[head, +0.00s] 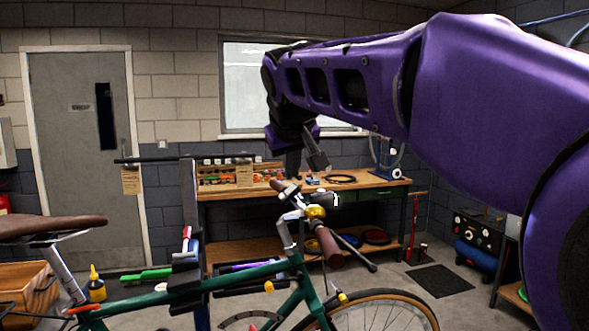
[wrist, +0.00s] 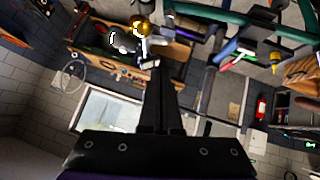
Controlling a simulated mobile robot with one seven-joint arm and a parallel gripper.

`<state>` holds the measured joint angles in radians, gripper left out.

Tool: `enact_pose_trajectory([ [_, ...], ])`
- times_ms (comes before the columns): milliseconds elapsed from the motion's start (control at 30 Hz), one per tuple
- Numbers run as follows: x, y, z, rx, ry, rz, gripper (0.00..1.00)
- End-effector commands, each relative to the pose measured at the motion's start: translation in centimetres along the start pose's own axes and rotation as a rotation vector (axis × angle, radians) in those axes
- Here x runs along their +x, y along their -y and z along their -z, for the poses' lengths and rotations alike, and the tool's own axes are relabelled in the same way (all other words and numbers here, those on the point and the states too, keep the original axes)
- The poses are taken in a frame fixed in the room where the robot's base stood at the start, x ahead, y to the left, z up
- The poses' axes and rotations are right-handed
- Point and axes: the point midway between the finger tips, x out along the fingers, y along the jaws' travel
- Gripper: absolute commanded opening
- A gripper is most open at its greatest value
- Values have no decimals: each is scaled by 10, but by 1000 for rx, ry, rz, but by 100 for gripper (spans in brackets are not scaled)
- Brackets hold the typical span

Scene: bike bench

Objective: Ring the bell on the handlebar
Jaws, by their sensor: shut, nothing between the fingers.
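The bell (head: 315,211) is a small brass dome on the handlebar of the green bike, beside the stem and between brown grips (head: 328,245). In the wrist view the brass bell (wrist: 141,28) shows at the top, just beyond my fingertips. My gripper (wrist: 153,68) is shut and empty, its dark fingers together and pointing toward the handlebar area. In the head view my gripper (head: 293,170) hangs below my purple arm, above the handlebar and left of the bell. A gap shows between them; I see no contact.
A black lamp with a white face (head: 336,199) sits close behind the bell. The bike's brown saddle (head: 50,227) is at the left, near a dark stand post (head: 188,210). A wooden workbench (head: 230,189) with tools stands behind.

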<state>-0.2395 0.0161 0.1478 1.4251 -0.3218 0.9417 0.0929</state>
Motion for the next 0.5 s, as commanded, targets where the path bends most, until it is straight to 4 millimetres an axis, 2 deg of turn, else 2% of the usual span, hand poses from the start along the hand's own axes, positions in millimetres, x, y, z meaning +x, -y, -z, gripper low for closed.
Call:
enact_pose_trajectory([
  [233,2,-1,-1,10,2,6,0],
  [500,5,-16,-4,138,8,120,0],
])
